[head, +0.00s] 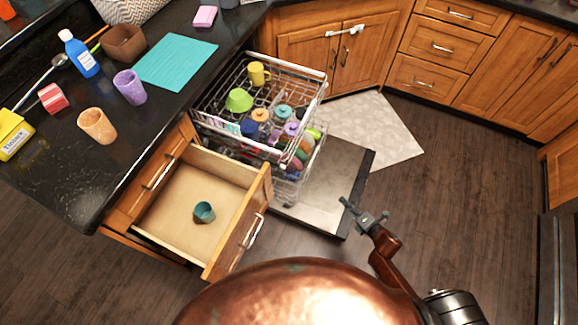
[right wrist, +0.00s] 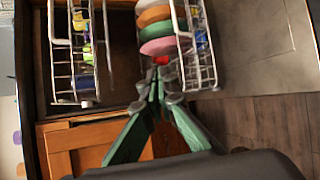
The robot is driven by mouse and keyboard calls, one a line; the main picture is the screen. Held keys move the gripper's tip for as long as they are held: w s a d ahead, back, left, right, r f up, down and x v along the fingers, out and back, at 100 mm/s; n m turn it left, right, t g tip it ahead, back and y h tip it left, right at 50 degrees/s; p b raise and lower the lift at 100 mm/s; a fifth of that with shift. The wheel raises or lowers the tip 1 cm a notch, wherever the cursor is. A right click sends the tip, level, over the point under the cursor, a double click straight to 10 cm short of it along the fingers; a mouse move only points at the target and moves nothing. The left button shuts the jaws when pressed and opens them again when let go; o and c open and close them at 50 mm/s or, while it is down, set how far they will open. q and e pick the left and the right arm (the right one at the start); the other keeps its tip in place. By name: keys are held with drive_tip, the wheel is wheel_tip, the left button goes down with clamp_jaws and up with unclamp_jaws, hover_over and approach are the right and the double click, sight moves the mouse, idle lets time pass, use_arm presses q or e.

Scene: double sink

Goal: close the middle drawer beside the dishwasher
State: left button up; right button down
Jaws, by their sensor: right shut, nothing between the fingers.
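The middle drawer (head: 237,236) is pulled far out from the wooden cabinet at the left, beside the dishwasher (head: 290,130). A small teal cup (head: 204,212) lies inside it. The drawer front has a metal handle (head: 254,230). My right gripper (head: 362,212) is shut and empty, to the right of the drawer front and apart from it, near the lowered dishwasher door (head: 340,185). In the right wrist view its green fingers (right wrist: 160,75) come together in front of the dishwasher racks. My left gripper is not in view.
The dishwasher stands open with its racks (head: 255,150) out, full of cups and plates. A black counter (head: 70,165) holds several cups, a blue bottle (head: 80,54) and a teal mat (head: 177,62). The floor at right is clear apart from a pale mat (head: 385,130).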

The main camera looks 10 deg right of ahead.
drive_tip(key=w+a+r+n+g+y+b, duration=0.1)
drive_tip(key=a+r+n+y, duration=0.4)
drive_tip(key=a+r+n, duration=0.45)
drive_tip(key=w+a+r+n+g+y+b, duration=0.15)
drive_tip(key=a+r+n+y, duration=0.4)
drive_tip(key=r+n, duration=0.6)
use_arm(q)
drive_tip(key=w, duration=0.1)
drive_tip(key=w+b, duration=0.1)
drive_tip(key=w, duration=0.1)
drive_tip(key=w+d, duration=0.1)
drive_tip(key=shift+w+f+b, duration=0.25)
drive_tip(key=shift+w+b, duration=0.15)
use_arm(e)
drive_tip(key=x, duration=1.3)
drive_tip(key=shift+w+h, duration=0.35)
drive_tip(key=shift+h, duration=0.1)
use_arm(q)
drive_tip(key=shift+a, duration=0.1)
use_arm(e)
drive_tip(key=shift+a, duration=0.15)
